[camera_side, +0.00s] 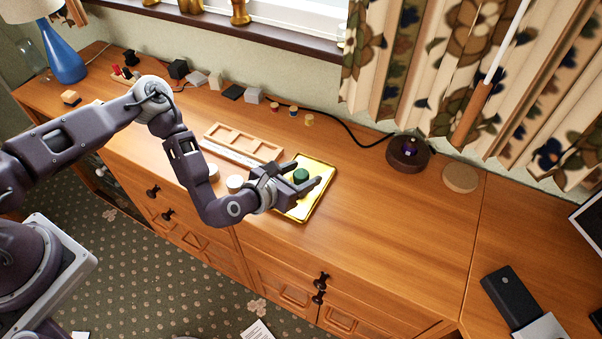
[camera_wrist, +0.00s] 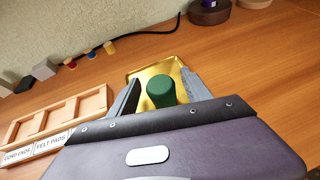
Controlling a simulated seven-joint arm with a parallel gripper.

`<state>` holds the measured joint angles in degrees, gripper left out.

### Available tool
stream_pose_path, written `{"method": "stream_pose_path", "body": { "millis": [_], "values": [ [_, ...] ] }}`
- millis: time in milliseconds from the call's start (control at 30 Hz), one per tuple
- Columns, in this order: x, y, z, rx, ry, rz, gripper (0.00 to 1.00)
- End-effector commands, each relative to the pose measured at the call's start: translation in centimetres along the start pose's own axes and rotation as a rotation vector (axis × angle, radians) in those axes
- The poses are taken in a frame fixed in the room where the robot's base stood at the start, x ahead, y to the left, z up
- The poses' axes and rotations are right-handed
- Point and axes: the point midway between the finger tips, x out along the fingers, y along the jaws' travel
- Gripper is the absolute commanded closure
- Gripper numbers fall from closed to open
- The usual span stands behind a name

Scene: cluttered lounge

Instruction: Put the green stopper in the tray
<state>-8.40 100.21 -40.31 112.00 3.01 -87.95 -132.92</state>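The green stopper (camera_side: 300,175) is a short dark green cylinder. It appears upright, over the gold tray (camera_side: 312,200). In the wrist view the stopper (camera_wrist: 161,92) is between my two fingers, with the shiny tray (camera_wrist: 148,73) behind and below it. My gripper (camera_side: 309,174) is low over the tray. Its fingers are spread, one on each side of the stopper, and a gap shows on both sides in the wrist view (camera_wrist: 161,78). The stopper's base is partly hidden, so its contact with the tray floor is not clear.
A wooden compartment box (camera_side: 243,142) with labels lies left of the tray. White round pieces (camera_side: 235,183) are near my wrist. Small coloured spools (camera_side: 293,111) and blocks (camera_side: 254,96) line the back. A dark round device (camera_side: 407,153) stands right; the wood between is clear.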

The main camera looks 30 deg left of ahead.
Motion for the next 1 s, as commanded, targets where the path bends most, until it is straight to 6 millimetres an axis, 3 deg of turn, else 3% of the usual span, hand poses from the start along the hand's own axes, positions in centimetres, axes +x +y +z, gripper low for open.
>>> {"method": "stream_pose_path", "body": {
  "millis": [133,233,533,733,1000],
  "values": [
    [-0.2,0.0,0.4,0.001,-0.001,-0.001,0.43],
    [-1.7,-0.1,0.2,-0.002,0.003,-0.003,0.43],
    [-10.2,-0.1,0.1,-0.002,0.007,-0.006,0.43],
    [-11.7,-0.2,-0.1,-0.004,0.008,-0.009,0.43],
    [-12.1,0.1,0.3,-0.001,-0.001,0.000,0.43]
  ]
}}
